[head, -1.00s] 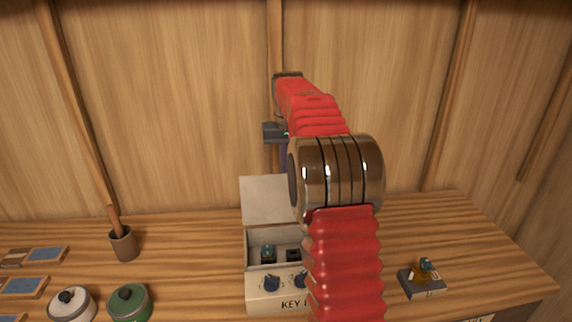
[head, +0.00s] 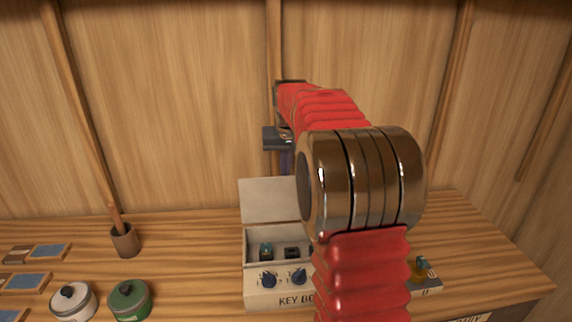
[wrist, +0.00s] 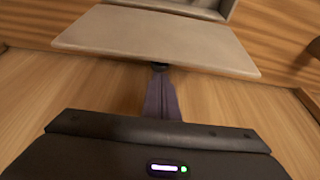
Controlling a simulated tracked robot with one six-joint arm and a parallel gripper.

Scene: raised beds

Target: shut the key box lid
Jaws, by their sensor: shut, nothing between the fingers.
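The key box (head: 262,300) stands on the bench, labelled on its front, its right part hidden by my arm. Its pale lid (head: 268,200) stands open, tilted up at the back of the box. In the wrist view the lid (wrist: 155,40) spans the top of the picture. My gripper (head: 286,162) is shut and empty, pointing down behind the lid's upper edge on the wall side. In the wrist view the fingertips (wrist: 160,68) meet the lid's near edge in the picture; I cannot tell whether they touch it.
Left are a green lidded pot (head: 130,300), a white pot (head: 72,302) and a brown cup (head: 124,241). A small block (head: 426,286) is partly hidden at right. The wooden wall is close behind.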

